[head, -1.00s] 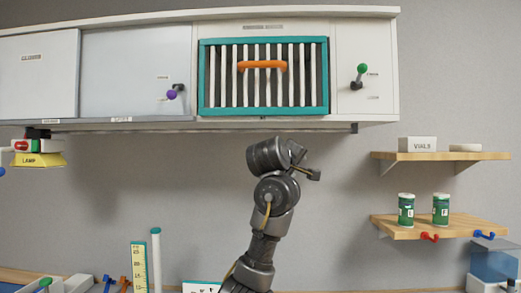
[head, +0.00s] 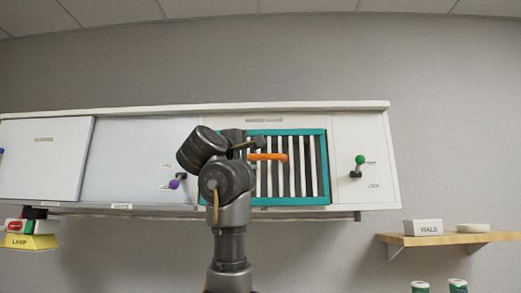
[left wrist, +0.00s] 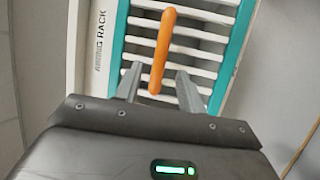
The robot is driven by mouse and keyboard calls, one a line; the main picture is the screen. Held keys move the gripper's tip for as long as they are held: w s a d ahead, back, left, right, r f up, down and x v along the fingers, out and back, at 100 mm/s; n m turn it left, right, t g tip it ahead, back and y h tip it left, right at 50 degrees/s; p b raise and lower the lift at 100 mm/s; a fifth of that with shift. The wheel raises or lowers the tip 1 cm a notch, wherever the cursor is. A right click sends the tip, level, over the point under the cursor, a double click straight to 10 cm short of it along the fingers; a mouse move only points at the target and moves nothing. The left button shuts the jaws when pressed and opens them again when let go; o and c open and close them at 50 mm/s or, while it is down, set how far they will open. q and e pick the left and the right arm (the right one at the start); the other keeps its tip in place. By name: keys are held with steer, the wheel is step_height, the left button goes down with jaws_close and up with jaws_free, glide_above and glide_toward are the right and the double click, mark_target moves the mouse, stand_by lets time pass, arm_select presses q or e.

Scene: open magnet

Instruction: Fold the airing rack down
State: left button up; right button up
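The airing rack is a teal frame (head: 322,165) with white bars, upright and flat against the wall cabinet. Its orange handle (head: 268,157) runs across the upper bars. In the left wrist view the rack's frame (left wrist: 240,35) and the orange handle (left wrist: 162,45) are close ahead. My left gripper (head: 258,146) is in front of the rack's upper left part and hides some of it. In the left wrist view my left gripper (left wrist: 158,72) is open, with the handle showing between its fingers. I cannot tell whether they touch it. My right gripper is not in view.
A purple-knobbed lever (head: 173,184) sits left of the rack and a green-knobbed lever (head: 359,162) right of it. A wooden shelf (head: 460,239) with a vials box (head: 423,227) is at right.

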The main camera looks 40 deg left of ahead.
mark_target(260, 156)
arm_select(q)
steer(key=p+x, duration=0.3)
steer(key=x, duration=0.2)
steer(key=shift+w+r, duration=0.15)
steer(key=shift+w, duration=0.2)
steer(key=shift+w+a+p, duration=0.15)
steer(key=shift+w+p, duration=0.2)
jaws_close()
